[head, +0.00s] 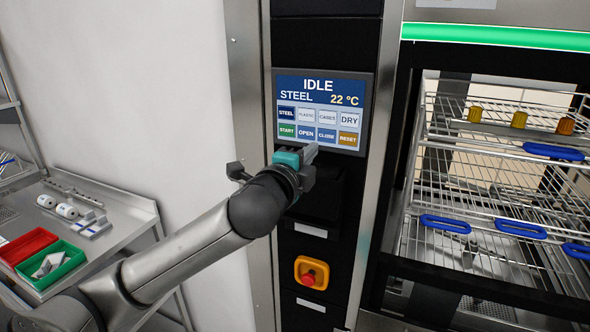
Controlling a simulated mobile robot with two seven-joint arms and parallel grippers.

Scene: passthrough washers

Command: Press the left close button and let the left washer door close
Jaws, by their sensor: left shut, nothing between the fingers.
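The control panel (319,111) is on the dark column left of the washer opening. Its screen reads IDLE, STEEL and 22 °C. The blue CLOSE button (327,134) is in the bottom row, between OPEN (306,132) and RESET. My left gripper (310,152) is shut and empty, with its tips at the panel's lower edge, just below the OPEN and CLOSE buttons. I cannot tell whether it touches the panel. The washer (497,37) at the right shows its racks through an open front, with a green light bar above. My right gripper is not in view.
Wire racks (480,170) with blue handles and amber containers fill the washer. A yellow-framed red emergency button (310,273) is below the panel. At the left, a steel table (112,232) holds a red bin (28,246) and a green bin (52,265).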

